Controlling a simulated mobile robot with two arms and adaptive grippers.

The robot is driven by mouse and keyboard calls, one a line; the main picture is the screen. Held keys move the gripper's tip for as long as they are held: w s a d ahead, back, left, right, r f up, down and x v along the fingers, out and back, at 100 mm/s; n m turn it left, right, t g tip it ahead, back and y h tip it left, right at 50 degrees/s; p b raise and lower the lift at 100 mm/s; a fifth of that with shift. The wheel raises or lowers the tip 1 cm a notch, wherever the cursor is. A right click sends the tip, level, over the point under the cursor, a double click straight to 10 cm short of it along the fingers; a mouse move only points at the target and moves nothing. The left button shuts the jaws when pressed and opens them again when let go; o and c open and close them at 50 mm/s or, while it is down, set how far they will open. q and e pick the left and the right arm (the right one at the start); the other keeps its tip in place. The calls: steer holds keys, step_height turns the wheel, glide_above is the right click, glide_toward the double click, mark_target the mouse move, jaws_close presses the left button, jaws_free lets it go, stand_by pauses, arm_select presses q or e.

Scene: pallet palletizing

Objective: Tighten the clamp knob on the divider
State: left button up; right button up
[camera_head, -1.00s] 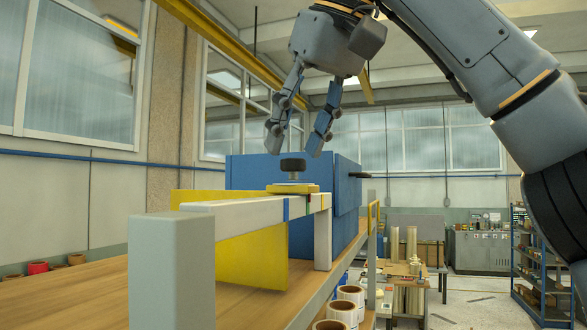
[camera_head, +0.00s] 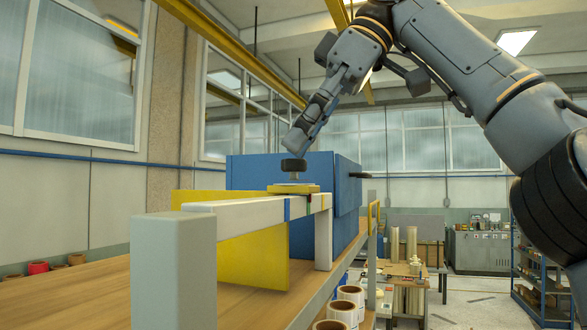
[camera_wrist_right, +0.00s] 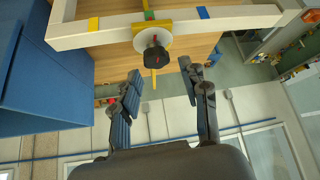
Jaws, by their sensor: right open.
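The black clamp knob (camera_head: 294,165) stands upright on a yellow clamp plate (camera_head: 293,188) on the white rail (camera_head: 255,211). The yellow divider panel (camera_head: 254,256) hangs below the rail. My right gripper (camera_head: 297,141) is just above the knob, tilted down from the upper right, its fingers overlapping in the head view. In the right wrist view the gripper (camera_wrist_right: 160,70) is open and empty, with fingertips apart on either side of the knob (camera_wrist_right: 156,59), which looks slightly beyond them. Contact cannot be told. My left gripper is not in view.
A blue box (camera_head: 258,169) stands just behind the clamp. A grey post (camera_head: 172,270) rises at the near end of the rail. Several tape rolls (camera_head: 343,311) sit below at the right of the wooden tabletop (camera_head: 75,297).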

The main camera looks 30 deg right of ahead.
steer(key=shift+w+d+f, duration=0.1)
steer(key=shift+d, duration=0.05)
steer(key=shift+f+b, duration=1.05)
steer(key=shift+f, duration=0.15)
